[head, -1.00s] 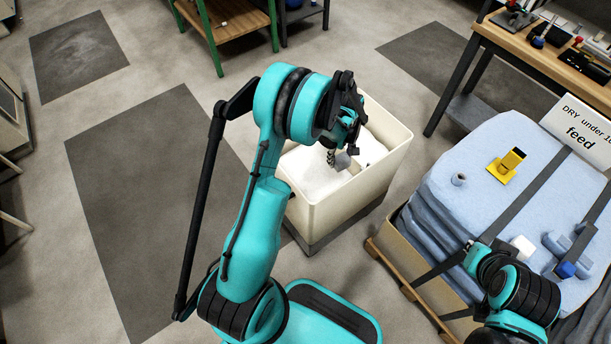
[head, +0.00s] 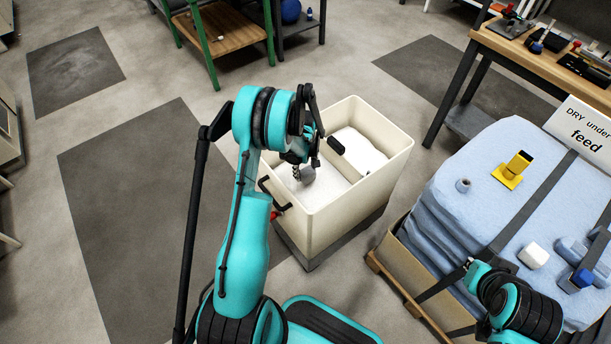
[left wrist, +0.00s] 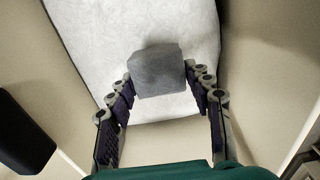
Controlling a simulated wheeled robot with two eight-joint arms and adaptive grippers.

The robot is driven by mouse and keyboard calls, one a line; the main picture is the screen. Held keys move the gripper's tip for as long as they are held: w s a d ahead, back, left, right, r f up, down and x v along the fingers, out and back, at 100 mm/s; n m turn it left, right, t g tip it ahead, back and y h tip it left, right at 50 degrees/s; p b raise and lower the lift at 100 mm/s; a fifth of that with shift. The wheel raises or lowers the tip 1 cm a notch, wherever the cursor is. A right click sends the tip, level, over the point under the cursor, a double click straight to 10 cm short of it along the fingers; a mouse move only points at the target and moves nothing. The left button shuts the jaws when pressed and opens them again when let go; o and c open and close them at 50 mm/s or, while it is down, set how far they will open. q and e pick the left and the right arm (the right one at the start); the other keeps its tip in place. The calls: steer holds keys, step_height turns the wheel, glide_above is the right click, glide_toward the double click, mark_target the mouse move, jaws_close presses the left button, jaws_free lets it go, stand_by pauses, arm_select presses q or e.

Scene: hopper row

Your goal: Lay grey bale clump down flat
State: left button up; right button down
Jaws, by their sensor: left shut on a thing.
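The grey clump (head: 308,176) is a small rough-sided block inside the cream hopper bin (head: 345,215). My left gripper (head: 302,170) is shut on it, reaching down into the left part of the bin. In the left wrist view the clump (left wrist: 158,70) sits between the fingertips of the gripper (left wrist: 160,88), with the white fill (left wrist: 90,30) behind it. I cannot tell whether the clump touches the fill. My right arm shows at the lower right of the head view; its gripper (head: 469,264) is small and unclear there.
The bin walls stand close around my left gripper. A pallet with a blue bale stack (head: 475,165) stands to the right, bearing a yellow piece (head: 513,170) and a white block (head: 533,254).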

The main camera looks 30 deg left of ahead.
arm_select(q)
step_height(320, 180, down, 2)
steer(key=shift+f+b, duration=0.1)
steer(key=shift+b, duration=0.2)
arm_select(e)
steer(key=shift+f, duration=0.5)
arm_select(q)
steer(key=o, duration=0.9)
